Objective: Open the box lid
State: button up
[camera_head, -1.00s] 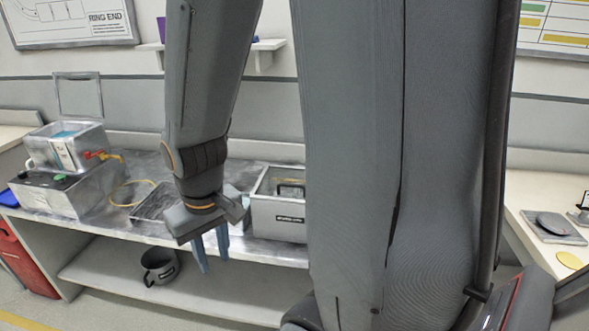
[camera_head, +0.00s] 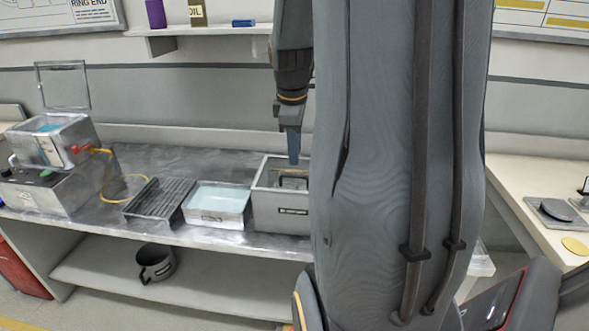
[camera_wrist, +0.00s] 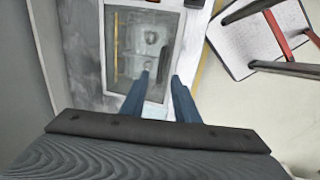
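The grey box (camera_head: 268,212) with a dark label on its front stands on the bench, its right end hidden behind my arm.
Left of the box stand a tray of bluish liquid (camera_head: 217,203), a dark ribbed rack (camera_head: 158,199) and a machine with a tank (camera_head: 50,150). A shelf (camera_head: 215,31) with bottles hangs above. A pot (camera_head: 156,262) sits on the lower shelf. A side bench (camera_head: 530,195) is at right.

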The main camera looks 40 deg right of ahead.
send_over(295, 188)
notch_tip(295, 188, down, 7)
jog(key=shift+r+p, duration=0.15)
jog(key=shift+p, duration=0.25)
grip_shut()
